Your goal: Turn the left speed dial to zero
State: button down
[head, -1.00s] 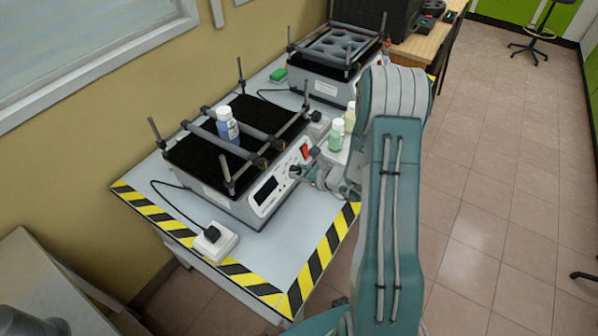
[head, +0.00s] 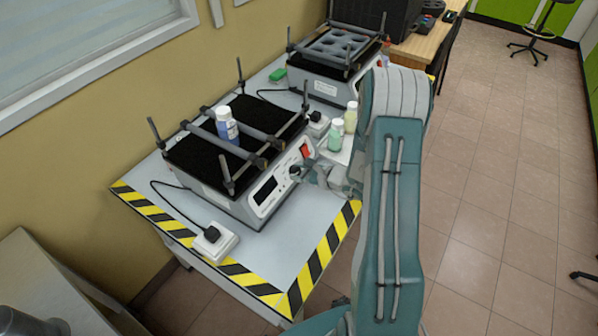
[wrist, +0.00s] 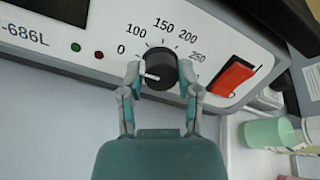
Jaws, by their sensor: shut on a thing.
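The left speed dial (wrist: 161,68) is a round black knob with a white mark on the front panel of the nearer shaker (head: 272,192). The white mark is on the dial's left side, the side of the 0 label. My gripper (wrist: 160,76) is shut on the dial, with one finger on each side of it in the wrist view. In the head view, my gripper (head: 298,172) is at the front panel, and the dial is mostly hidden.
An orange-red switch (wrist: 233,76) is right of the dial. A blue-labelled bottle (head: 227,126) stands on the shaker. Green (head: 335,136) and yellow (head: 351,117) bottles stand just beyond my gripper. A second shaker (head: 325,88) is farther back. The near tabletop is mostly clear.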

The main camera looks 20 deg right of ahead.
jog(key=shift+w, duration=0.1)
jog(key=shift+c, duration=1.6)
grip_release()
jog(key=v, duration=1.1)
jog(key=shift+s+d, duration=0.2)
jog(key=shift+s, duration=0.15)
